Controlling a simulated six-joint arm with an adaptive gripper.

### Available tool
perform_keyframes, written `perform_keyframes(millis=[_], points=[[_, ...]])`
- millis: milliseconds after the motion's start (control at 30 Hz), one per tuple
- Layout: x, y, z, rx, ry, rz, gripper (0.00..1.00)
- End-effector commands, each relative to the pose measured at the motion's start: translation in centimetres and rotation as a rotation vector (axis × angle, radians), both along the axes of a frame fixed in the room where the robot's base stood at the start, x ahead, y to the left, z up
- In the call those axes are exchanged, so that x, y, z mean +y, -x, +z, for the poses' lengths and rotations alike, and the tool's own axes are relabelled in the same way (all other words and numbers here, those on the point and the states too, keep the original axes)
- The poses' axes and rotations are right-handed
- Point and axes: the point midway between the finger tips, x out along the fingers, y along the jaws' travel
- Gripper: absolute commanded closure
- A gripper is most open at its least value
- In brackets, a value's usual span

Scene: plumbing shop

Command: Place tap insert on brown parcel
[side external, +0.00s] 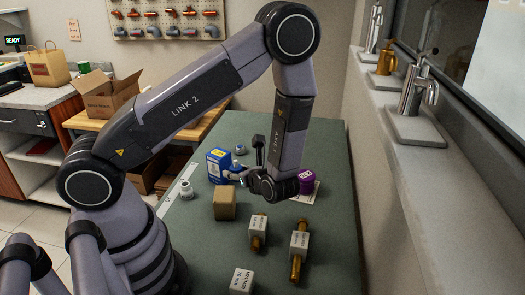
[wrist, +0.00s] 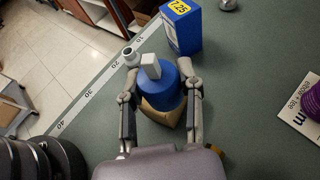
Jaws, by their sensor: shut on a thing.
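My gripper (wrist: 160,78) is shut on the tap insert (wrist: 161,92), a blue cylinder with a pale grey square top, one finger on each side. The brown parcel (wrist: 172,118) shows directly behind the insert in the wrist view, partly hidden by it. In the side view the small brown parcel (side external: 225,205) stands on the green table, with my gripper (side external: 238,172) above and slightly right of it. I cannot tell whether the insert touches the parcel.
A blue box (side external: 217,166) stands just behind the parcel. A white fitting (side external: 187,190) is to its left. Two brass valves with white tags (side external: 258,235) (side external: 299,246) lie to the right. A purple roll (side external: 306,182) sits on a card. A white block (side external: 241,281) is in front.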

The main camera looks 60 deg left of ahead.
Motion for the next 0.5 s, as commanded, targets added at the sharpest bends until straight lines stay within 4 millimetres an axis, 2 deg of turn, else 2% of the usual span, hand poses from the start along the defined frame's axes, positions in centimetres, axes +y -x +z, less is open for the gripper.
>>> perform_keyframes(millis=[33,100,200,267,500], points=[[1.6,0.4,0.2,-0.002,0.000,0.057,1.00],[3.1,0.9,0.3,-0.001,0.001,0.114,1.00],[4.5,1.4,0.4,-0.001,0.001,0.166,1.00],[4.9,1.7,0.1,0.002,0.001,0.182,1.00],[5.1,1.8,-3.5,0.003,0.000,0.190,1.00]])
